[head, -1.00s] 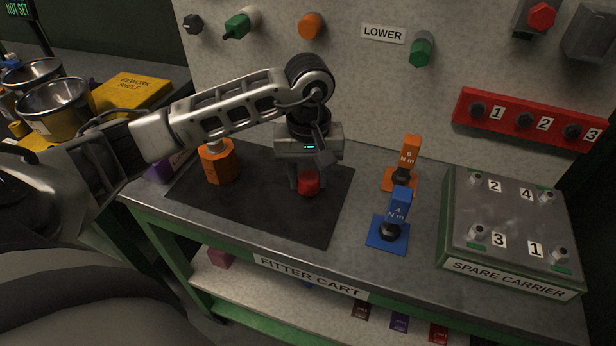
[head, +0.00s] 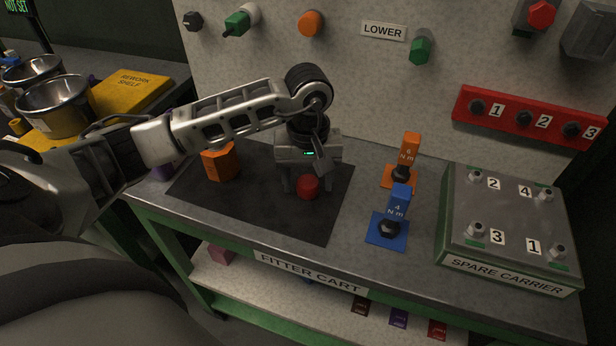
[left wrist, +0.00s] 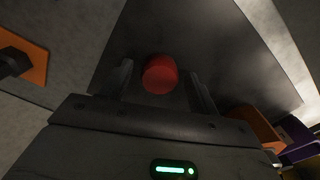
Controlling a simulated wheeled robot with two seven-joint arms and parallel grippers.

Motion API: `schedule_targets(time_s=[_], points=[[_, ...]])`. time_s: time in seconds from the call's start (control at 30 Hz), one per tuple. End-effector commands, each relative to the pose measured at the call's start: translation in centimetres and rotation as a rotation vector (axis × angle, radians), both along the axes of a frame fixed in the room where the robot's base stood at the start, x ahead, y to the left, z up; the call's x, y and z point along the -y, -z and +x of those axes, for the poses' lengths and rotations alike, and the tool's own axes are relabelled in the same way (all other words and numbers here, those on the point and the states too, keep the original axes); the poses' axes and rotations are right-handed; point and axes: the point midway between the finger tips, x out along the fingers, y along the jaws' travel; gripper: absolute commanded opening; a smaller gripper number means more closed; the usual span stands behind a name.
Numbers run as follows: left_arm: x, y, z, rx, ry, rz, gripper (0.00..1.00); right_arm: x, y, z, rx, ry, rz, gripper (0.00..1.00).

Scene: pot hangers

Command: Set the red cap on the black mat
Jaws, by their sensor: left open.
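The red cap (head: 308,187) rests on the black mat (head: 250,205), near the mat's right side. In the left wrist view the red cap (left wrist: 160,74) sits between the fingertips, with a gap on each side. My left gripper (head: 304,186) is open above and around the cap, its fingers pointing down at the mat. The fingers also show in the left wrist view (left wrist: 162,85), apart from the cap. The black mat (left wrist: 215,45) fills much of that view. My right gripper is not in view.
An orange hex block (head: 221,162) stands on the mat's left part. Orange (head: 402,172) and blue (head: 389,232) stands marked in N m are right of the mat. The spare carrier (head: 508,225) is at far right. The wall panel (head: 370,80) with knobs rises behind.

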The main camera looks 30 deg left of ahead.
Motion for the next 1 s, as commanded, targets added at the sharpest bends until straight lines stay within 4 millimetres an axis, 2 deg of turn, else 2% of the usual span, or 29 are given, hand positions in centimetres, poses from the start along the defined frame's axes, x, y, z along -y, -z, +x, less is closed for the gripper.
schedule_targets(time_s=[0.17, 0.33, 0.6, 0.77, 1.0], points=[[0.0, -2.7, 0.2, 0.006, 0.000, 0.001, 0.61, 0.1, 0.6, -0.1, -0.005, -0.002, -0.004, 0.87], [0.0, -6.5, 0.2, 0.008, 0.000, 0.000, 0.61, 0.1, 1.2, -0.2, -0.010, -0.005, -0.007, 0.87], [0.0, -11.2, 0.2, 0.004, -0.001, 0.000, 0.61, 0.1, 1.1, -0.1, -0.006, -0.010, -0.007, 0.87], [0.0, -12.1, 0.1, 0.001, -0.001, 0.000, 0.61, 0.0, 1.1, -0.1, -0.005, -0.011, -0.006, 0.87], [0.0, -12.2, 0.1, 0.000, -0.001, 0.000, 0.61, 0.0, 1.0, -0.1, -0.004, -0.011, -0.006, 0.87]])
